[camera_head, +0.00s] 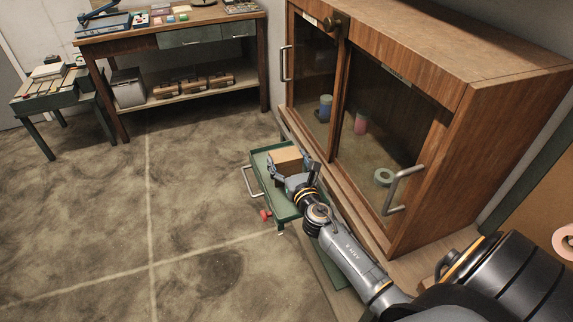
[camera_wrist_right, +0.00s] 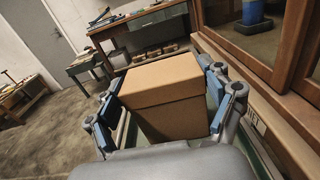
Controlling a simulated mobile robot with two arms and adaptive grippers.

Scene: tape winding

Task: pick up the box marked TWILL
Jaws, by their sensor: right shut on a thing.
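A brown cardboard box (camera_head: 287,158) with a lid is at the open green drawer (camera_head: 261,161) under the glass-front cabinet. No TWILL marking can be read on the faces I see. My right gripper (camera_head: 295,181) is shut on the box, with a finger on each side of it. In the right wrist view the box (camera_wrist_right: 163,95) sits upright between the blue finger pads of my right gripper (camera_wrist_right: 165,105). I cannot tell whether the box touches the drawer floor. My left gripper is not in view.
The wooden cabinet (camera_head: 500,120) with glass doors stands right beside the drawer and holds a green tape roll (camera_head: 384,177) and spools. A red object (camera_head: 265,214) shows by the drawer. A workbench (camera_head: 180,30) stands at the back.

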